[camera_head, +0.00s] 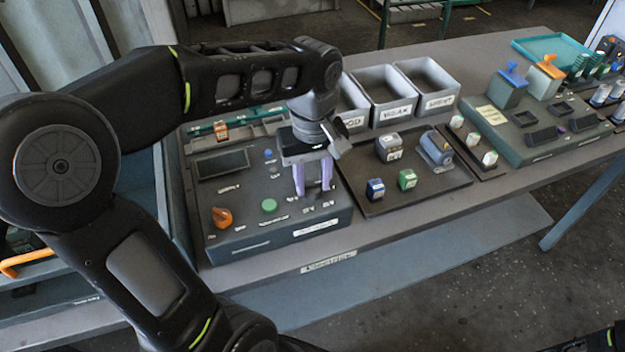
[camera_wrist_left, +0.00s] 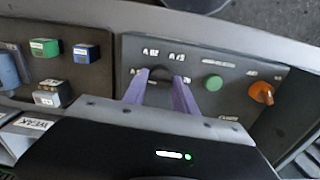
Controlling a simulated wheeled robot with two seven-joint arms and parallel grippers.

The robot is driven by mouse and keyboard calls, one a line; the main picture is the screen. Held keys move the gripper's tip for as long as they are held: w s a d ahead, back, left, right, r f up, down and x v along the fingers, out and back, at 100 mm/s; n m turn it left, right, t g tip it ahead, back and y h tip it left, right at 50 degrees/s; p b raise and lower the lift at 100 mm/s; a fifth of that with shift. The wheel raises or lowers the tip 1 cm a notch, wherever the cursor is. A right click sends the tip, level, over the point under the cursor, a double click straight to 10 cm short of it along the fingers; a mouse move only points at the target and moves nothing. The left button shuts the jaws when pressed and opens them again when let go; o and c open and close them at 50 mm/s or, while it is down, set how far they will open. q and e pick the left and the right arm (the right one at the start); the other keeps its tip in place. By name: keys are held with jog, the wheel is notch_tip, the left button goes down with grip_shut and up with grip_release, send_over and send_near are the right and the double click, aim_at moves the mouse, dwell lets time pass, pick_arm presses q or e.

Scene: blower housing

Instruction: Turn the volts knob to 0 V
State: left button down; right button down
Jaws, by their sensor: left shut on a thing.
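The grey test panel box (camera_head: 230,232) stands on the bench in front of me. It carries a dark display, a green button (camera_head: 269,205) and an orange knob (camera_head: 222,217). My left gripper (camera_head: 313,190) points down at the right part of the panel, its purple fingers closed around a small dark knob. In the left wrist view that dark knob (camera_wrist_left: 163,75) shows between the fingertips (camera_wrist_left: 160,78), with printed labels beside it. The fingers hide much of the knob, and I cannot read its pointer position. My right gripper is not in view.
Right of the panel lies a dark mat (camera_head: 435,193) with several small blocks and a motor-like part (camera_head: 436,148). Grey bins (camera_head: 427,85) stand behind it. Another station (camera_head: 540,130) with coloured handles is farther right. The bench's front edge is clear.

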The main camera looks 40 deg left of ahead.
aim_at(313, 183)
pick_arm(q)
jog(key=shift+n, duration=0.4)
jog(key=c, duration=1)
grip_release()
notch_tip(313, 183, up, 8)
jog(key=shift+p, duration=0.5)
jog(key=shift+f, duration=0.1)
